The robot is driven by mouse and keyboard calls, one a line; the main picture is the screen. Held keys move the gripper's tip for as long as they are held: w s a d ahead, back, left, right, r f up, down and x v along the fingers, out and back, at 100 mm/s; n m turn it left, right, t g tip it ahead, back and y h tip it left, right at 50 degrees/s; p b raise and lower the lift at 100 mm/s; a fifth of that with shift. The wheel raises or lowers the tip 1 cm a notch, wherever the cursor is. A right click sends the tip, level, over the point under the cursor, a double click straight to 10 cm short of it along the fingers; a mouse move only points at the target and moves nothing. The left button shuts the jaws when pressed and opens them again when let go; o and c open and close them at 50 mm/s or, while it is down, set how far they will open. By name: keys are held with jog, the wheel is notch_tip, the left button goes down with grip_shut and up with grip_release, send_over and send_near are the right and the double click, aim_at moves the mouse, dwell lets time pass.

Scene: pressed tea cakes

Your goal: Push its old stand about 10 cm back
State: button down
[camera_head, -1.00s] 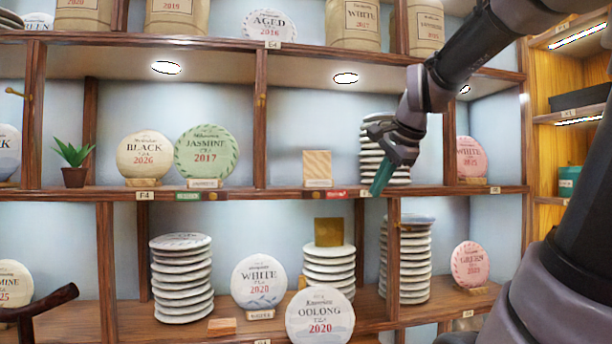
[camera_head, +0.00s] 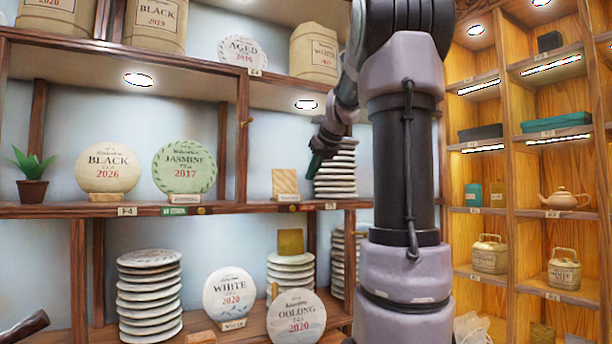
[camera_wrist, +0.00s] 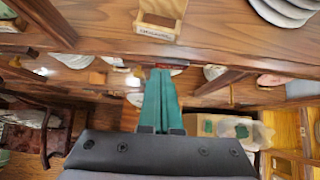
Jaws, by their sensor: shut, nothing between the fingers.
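An empty wooden stand (camera_head: 286,184) with a pale upright back board stands on the upper shelf, near its front edge, right of the green Jasmine 2017 cake (camera_head: 184,167). In the wrist view the stand (camera_wrist: 160,18) is at the top centre, with a small label on its front. My gripper (camera_head: 314,170) is just right of the stand in the head view, in front of a stack of pale cakes (camera_head: 338,172). In the wrist view its green fingers (camera_wrist: 160,78) are together and empty, pointing toward the stand with a gap between them. The depth of that gap is hard to tell.
The stack of cakes stands close to the stand's right. A red label strip (camera_head: 309,207) is on the shelf edge below. The Oolong cake (camera_head: 297,318) and White 2020 cake (camera_head: 230,295) stand on the lower shelf. Shelf left of the stand is clear.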

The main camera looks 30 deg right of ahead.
aim_at(286, 187)
jog(key=x, duration=0.6)
jog(key=w+r+x, duration=0.1)
jog(key=x, duration=0.2)
jog(key=shift+w, duration=0.25)
jog(key=shift+w+a, duration=0.1)
jog(key=shift+w, duration=0.6)
jog(key=w, duration=0.9)
jog(key=shift+w+a, duration=0.1)
jog(key=shift+a, duration=0.1)
